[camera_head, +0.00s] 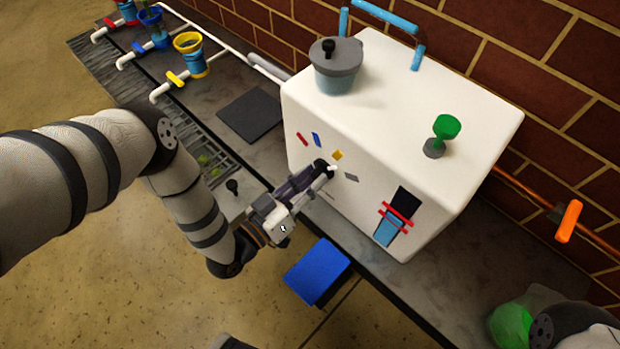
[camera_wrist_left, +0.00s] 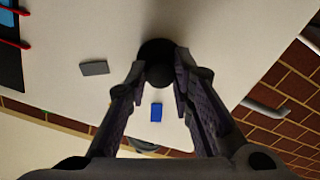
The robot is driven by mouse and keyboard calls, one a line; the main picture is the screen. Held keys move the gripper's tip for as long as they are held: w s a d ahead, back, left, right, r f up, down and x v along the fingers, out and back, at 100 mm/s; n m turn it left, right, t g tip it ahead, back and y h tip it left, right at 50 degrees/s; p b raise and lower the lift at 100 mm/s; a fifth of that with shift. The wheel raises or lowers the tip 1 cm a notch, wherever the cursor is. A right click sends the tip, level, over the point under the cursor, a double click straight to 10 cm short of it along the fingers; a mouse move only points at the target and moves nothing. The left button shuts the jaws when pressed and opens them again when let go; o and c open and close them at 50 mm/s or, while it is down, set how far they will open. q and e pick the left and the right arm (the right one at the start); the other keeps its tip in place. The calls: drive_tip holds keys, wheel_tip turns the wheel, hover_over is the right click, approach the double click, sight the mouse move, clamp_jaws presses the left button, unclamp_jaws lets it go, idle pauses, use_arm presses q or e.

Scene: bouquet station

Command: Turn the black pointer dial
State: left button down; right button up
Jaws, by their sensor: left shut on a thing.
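The black pointer dial (camera_head: 320,163) is on the front face of a white box-shaped machine (camera_head: 345,110). Coloured marks surround it: red (camera_head: 302,139), blue (camera_head: 317,140), yellow (camera_head: 337,155) and grey (camera_head: 351,177). My left gripper (camera_head: 326,170) reaches up to the front face and is shut on the dial. In the left wrist view the dial (camera_wrist_left: 157,60) shows as a dark round shape between the fingertips, with the blue mark (camera_wrist_left: 156,112) and grey mark (camera_wrist_left: 94,68) nearby. The fingers partly hide the dial, and I cannot tell its pointing direction. My right gripper is out of view.
A lidded pot (camera_head: 336,75) and a green-topped knob (camera_head: 441,137) are on top of the machine. A red-barred slot (camera_head: 394,218) is on its front right. A blue block (camera_head: 318,270) is at the counter's front edge. An orange-handled pipe (camera_head: 568,221) runs along the wall.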

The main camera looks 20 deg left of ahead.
use_arm(q)
drive_tip(key=n+b, duration=0.1)
drive_tip(key=n, duration=0.9)
drive_tip(key=shift+s+n, duration=0.1)
drive_tip(key=shift+n, duration=0.2)
drive_tip(key=shift+d+n, duration=0.1)
drive_tip(key=shift+n, duration=0.2)
drive_tip(key=c, duration=1.4)
unclamp_jaws()
drive_tip(key=shift+o, duration=0.2)
drive_tip(key=v, duration=1.2)
